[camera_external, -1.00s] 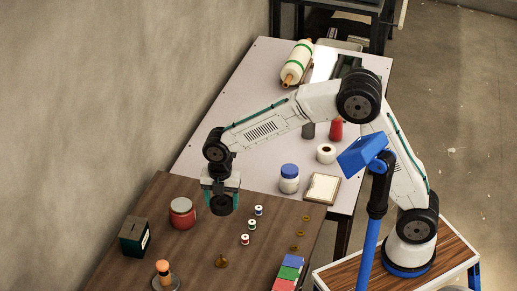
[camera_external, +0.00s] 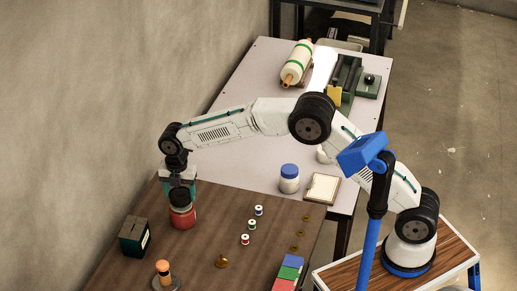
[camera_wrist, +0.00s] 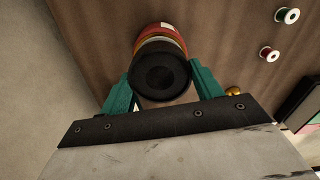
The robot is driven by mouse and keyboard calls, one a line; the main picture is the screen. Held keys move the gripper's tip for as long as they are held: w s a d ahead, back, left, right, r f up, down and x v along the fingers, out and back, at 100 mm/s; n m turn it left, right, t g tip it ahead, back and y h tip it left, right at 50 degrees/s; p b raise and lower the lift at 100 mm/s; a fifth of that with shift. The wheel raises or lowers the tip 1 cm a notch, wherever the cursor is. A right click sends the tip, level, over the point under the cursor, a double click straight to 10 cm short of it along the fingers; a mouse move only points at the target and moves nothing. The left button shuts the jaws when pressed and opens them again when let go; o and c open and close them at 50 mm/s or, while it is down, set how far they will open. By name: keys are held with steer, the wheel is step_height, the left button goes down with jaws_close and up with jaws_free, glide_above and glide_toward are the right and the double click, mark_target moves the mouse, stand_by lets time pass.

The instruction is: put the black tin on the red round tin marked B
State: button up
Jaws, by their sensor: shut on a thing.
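The black tin (camera_wrist: 161,76) is between the teal fingers of my gripper (camera_wrist: 160,88) in the wrist view, and the jaws are shut on it. In the external view my gripper (camera_external: 180,198) is directly over the red round tin (camera_external: 183,219), and the held tin is mostly hidden by the fingers. The red round tin (camera_wrist: 160,38) shows just beyond the black tin in the wrist view, with a pale rim and part of a white label. I cannot read its letter. Whether the two tins touch is not clear.
A dark box (camera_external: 134,238) stands left of the red tin. Several thread spools (camera_external: 252,224), a brass piece (camera_external: 221,262) and an orange-topped object (camera_external: 163,272) are on the brown table (camera_external: 200,255). A blue-lidded jar (camera_external: 289,179) stands behind on the white table.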

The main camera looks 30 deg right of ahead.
mark_target(180, 194)
steer(key=shift+f, duration=0.6)
steer(key=shift+f, duration=0.15)
steer(key=o, duration=1.2)
step_height(180, 194, up, 12)
